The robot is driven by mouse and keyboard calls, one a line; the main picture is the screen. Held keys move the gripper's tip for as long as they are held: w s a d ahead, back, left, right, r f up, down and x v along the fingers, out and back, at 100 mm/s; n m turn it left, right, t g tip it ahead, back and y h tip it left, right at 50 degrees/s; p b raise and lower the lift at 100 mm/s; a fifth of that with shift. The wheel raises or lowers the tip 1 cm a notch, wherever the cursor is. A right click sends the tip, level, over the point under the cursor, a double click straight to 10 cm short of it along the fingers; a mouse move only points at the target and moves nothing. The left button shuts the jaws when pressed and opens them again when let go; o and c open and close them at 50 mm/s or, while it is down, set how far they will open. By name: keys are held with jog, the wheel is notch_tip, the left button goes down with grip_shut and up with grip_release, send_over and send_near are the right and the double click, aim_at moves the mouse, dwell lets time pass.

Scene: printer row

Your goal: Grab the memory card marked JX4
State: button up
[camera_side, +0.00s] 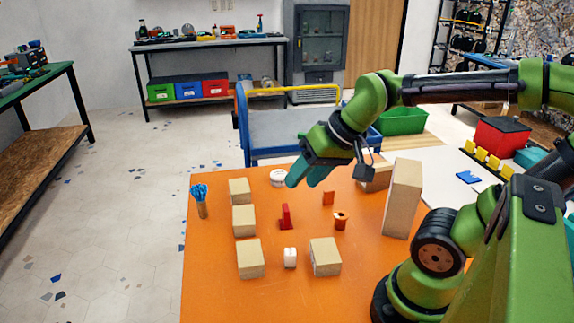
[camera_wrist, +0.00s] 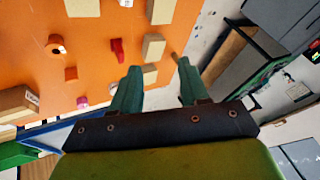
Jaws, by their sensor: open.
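My gripper (camera_side: 303,178) is open and empty above the far edge of the orange table. Its teal fingers also show spread apart in the wrist view (camera_wrist: 158,70). No marking JX4 is legible in either view, so I cannot tell which thing, if any, is the memory card. Small things on the table are a red upright piece (camera_side: 285,218), a small orange block (camera_side: 328,198) and an orange spool-like piece (camera_side: 340,220). The red piece (camera_wrist: 117,48), the orange block (camera_wrist: 70,73) and the spool-like piece (camera_wrist: 56,43) also show in the wrist view, apart from the fingers.
Several tan boxes stand on the orange table (camera_side: 215,290), including a tall one (camera_side: 403,198) at right. White round pieces (camera_side: 290,257) (camera_side: 278,177) and a holder with blue tops (camera_side: 200,198) stand there too. A blue-framed cart (camera_side: 243,120) stands behind. The table's front left is clear.

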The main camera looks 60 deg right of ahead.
jog(key=w+d+f+m+g, duration=0.2)
jog(key=w+d+m, duration=0.2)
jog(key=d, duration=0.3)
jog(key=m+g+h, duration=0.1)
jog(key=m+g, duration=0.3)
jog(key=m, duration=1.3)
send_over(329, 190)
notch_tip(329, 190, down, 3)
notch_tip(329, 190, down, 12)
jog(key=shift+s+d+r, duration=0.1)
notch_tip(329, 190, down, 5)
jog(key=shift+f, duration=0.15)
grip_shut()
